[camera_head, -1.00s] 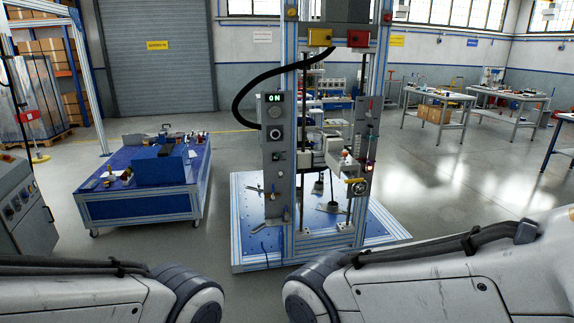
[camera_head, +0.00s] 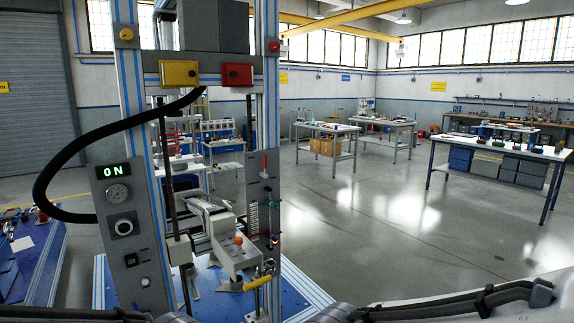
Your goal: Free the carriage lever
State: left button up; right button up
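The test machine (camera_head: 131,130) stands left of centre, a tall metal frame with a panel reading "ON". A pale grey carriage-like unit (camera_head: 222,228) sits inside the frame, with an orange knob (camera_head: 238,241) on it. A lever with a yellow grip (camera_head: 257,283) sticks out below that unit at the front. A red-topped lever or slider (camera_head: 264,163) is on the right-hand panel. I cannot tell for certain which of them is the carriage lever. Neither of my grippers is in view; only parts of my arms show along the bottom edge.
A red box (camera_head: 237,75) and a yellow box (camera_head: 179,73) are on the crossbar. A black cable (camera_head: 62,158) loops out left. A blue table (camera_head: 38,262) stands at the left edge. A workbench (camera_head: 500,150) is at the right. The floor between is clear.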

aim_at(265, 165)
jog(key=k, duration=0.6)
jog(key=z, duration=0.7)
jog(key=i, duration=1.75)
jog(key=u, duration=0.5)
